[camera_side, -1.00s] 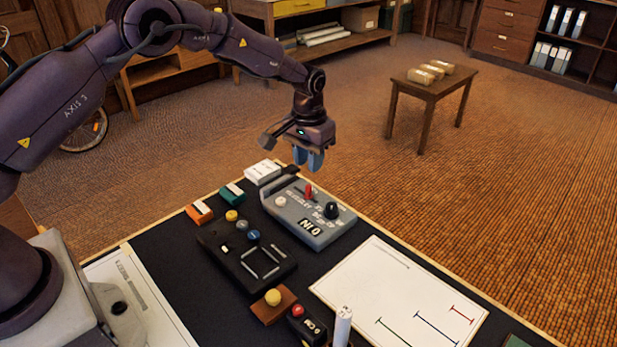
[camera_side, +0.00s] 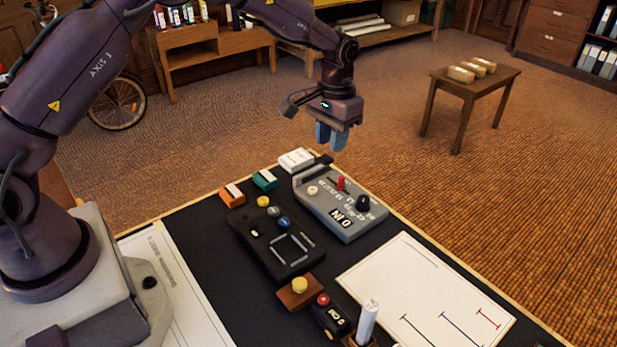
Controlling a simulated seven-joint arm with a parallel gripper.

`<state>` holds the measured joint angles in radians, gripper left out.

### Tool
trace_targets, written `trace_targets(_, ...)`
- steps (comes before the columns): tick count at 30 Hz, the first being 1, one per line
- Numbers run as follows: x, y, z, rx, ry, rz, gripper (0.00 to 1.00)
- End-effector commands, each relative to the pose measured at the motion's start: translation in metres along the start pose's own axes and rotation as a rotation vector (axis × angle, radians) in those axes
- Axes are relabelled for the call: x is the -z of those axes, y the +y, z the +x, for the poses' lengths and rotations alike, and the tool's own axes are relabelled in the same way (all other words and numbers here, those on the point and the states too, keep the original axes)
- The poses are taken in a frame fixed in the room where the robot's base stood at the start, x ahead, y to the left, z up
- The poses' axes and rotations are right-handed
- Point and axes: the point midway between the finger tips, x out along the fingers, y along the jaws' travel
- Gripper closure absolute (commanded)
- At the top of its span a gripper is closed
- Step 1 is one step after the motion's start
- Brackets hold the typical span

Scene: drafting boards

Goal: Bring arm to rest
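My arm (camera_side: 75,80) reaches from its base at the left over the far side of the dark drafting board (camera_side: 215,255). My gripper (camera_side: 332,144) hangs in the air with its blue fingers pointing down, above and beyond the grey control box (camera_side: 345,222). It touches nothing and no object shows between the fingers. The fingers look close together, but I cannot tell whether they are fully shut.
The board holds a white block (camera_side: 296,160), an orange block (camera_side: 232,196), a green block (camera_side: 264,180), a black panel (camera_side: 275,262), a wooden block with yellow knob (camera_side: 299,292), a white cylinder (camera_side: 367,322) and a drawing sheet (camera_side: 425,290). A small table (camera_side: 475,84) stands beyond, on open floor.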

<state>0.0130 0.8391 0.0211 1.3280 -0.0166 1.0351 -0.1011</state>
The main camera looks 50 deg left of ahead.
Motion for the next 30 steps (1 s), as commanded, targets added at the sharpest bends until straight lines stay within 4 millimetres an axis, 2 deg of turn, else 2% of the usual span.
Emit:
trace_targets(1,-0.014,-0.002,-0.014,-0.001,0.006,0.010,0.73)
trace_targets(5,-0.050,-0.006,-0.048,-0.005,0.030,0.033,0.73)
trace_targets(9,-0.095,-0.011,-0.086,-0.011,0.076,0.056,0.73)
trace_targets(15,-0.165,-0.018,-0.127,-0.017,0.166,0.085,0.73)
trace_targets(18,-0.200,-0.022,-0.140,-0.019,0.218,0.095,0.73)
trace_targets(24,-0.263,-0.029,-0.154,-0.023,0.339,0.110,0.73)
trace_targets(27,-0.286,-0.032,-0.157,-0.025,0.402,0.111,0.73)
trace_targets(30,-0.300,-0.034,-0.162,-0.027,0.461,0.111,0.73)
